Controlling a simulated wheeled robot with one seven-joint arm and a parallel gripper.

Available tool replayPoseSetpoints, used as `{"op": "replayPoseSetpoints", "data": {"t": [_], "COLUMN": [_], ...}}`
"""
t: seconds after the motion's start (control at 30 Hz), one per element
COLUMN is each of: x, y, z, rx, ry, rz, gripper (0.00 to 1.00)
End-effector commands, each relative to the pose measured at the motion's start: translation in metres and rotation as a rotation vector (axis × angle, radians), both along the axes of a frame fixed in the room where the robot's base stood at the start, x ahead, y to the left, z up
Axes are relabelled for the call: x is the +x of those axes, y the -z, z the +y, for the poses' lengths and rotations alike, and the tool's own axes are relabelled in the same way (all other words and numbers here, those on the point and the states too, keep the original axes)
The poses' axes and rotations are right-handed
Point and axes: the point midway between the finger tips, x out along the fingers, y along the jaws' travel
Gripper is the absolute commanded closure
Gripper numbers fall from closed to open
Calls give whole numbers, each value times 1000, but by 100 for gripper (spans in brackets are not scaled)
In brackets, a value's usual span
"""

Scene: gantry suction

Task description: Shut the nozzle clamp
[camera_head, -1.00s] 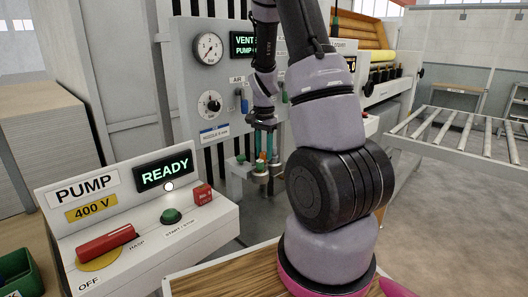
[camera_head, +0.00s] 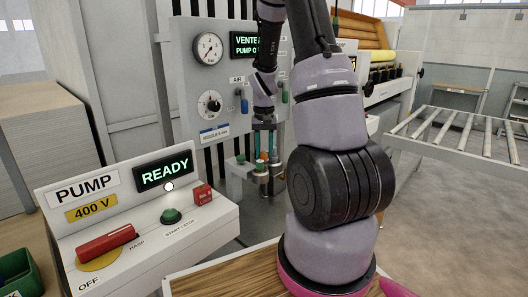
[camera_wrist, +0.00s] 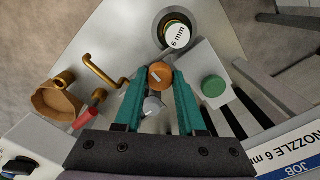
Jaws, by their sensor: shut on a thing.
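My gripper (camera_wrist: 158,84) is closed around a round orange-brown knob (camera_wrist: 160,75) with a pale mark on top. Its teal fingers touch the knob from both sides; a grey round part (camera_wrist: 153,106) shows between them. A bent brass hook (camera_wrist: 102,72) and a red-handled piece (camera_wrist: 90,112) lie to the left in the wrist view. I cannot tell for sure which of these parts is the nozzle clamp. In the head view, my gripper (camera_head: 267,158) is at the small fixture in front of the grey panel, partly too small to read.
A nozzle marked 6 mm (camera_wrist: 177,36) sits beyond my fingertips. A grey block with a green cap (camera_wrist: 213,86) is close on the right. The pump box (camera_head: 150,225) with its red handle stands front left. A roller conveyor (camera_head: 465,125) is at right.

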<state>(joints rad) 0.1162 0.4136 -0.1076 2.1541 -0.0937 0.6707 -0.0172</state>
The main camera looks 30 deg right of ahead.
Motion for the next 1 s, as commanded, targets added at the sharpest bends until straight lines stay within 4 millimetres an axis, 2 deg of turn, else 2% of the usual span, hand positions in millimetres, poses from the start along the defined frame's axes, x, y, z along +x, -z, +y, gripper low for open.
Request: {"op": "replayPoseSetpoints", "data": {"t": [0.47, 0.5, 0.57, 0.87, 1.0], "x": [1, 1, 1, 0, 1], "y": [-1, -1, -1, -1, -10], "z": [0, 0, 0, 0, 0], "rx": [0, 0, 0, 0, -1], "ry": [-16, -16, -16, -15, -15], "rz": [-3, -3, -3, -1, -5], "gripper": [100, 53, 31, 31, 31]}}
